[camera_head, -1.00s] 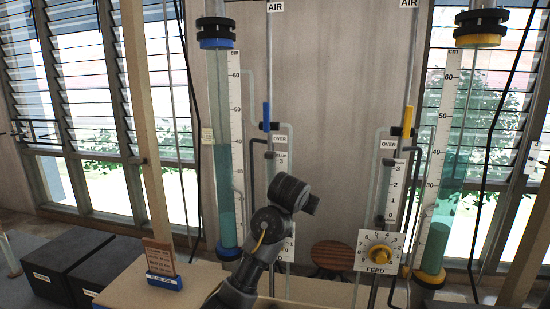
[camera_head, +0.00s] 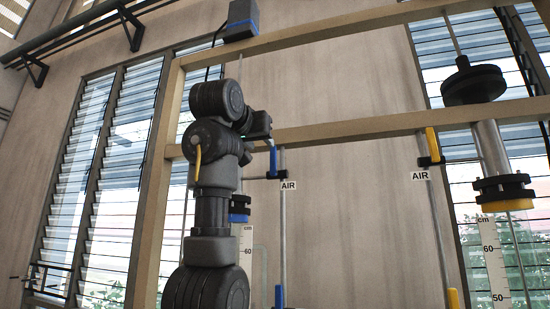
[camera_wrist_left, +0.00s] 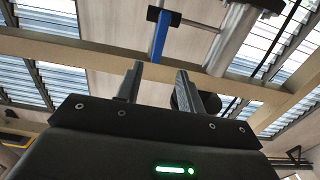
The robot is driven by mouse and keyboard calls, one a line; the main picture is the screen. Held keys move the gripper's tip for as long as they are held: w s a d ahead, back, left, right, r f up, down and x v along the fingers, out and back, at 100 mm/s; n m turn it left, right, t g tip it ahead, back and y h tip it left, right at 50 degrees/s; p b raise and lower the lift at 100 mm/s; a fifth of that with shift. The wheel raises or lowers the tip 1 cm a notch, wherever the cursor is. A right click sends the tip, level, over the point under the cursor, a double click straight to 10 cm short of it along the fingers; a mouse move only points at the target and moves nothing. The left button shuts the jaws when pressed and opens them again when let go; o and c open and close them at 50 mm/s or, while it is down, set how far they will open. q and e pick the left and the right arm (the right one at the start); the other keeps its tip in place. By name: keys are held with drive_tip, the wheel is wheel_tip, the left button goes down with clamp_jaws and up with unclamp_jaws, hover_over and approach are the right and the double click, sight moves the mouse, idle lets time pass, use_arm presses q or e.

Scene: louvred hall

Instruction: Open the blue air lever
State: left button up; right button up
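The blue air lever (camera_head: 273,160) stands upright at a dark valve on a thin pipe, beside an AIR label (camera_head: 288,185). It also shows in the left wrist view (camera_wrist_left: 159,38), hanging down from a dark block in that picture. My left gripper (camera_head: 267,136) is raised close above the lever in the head view. In the left wrist view its two fingers (camera_wrist_left: 158,76) are spread apart with nothing between them. The lever is ahead of the fingertips, roughly in line with the gap. Contact is not visible. My right gripper is not in view.
A yellow lever (camera_head: 432,142) is on a similar pipe to the right, with its own AIR label (camera_head: 419,176). A lower blue lever (camera_head: 279,295) shows at the bottom. A wooden beam (camera_head: 340,130) crosses behind. A capped column (camera_head: 492,150) stands at right.

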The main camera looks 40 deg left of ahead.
sight(272, 154)
use_arm(q)
drive_tip(key=p+x, duration=0.2)
drive_tip(key=x, duration=0.2)
drive_tip(key=p+x, duration=0.3)
drive_tip(key=x, duration=0.1)
drive_tip(key=shift+w+r, duration=0.2)
drive_tip(key=shift+w, duration=0.05)
drive_tip(key=shift+f+b, duration=0.2)
drive_tip(key=shift+b, duration=0.1)
drive_tip(key=shift+w+a+r+p, duration=0.1)
drive_tip(key=shift+w+r+p, duration=0.05)
drive_tip(key=shift+w+p, duration=0.3)
drive_tip(key=shift+w+a, duration=0.2)
drive_tip(key=shift+w, duration=0.25)
drive_tip(key=shift+s+d, duration=0.1)
clamp_jaws()
idle(0.5)
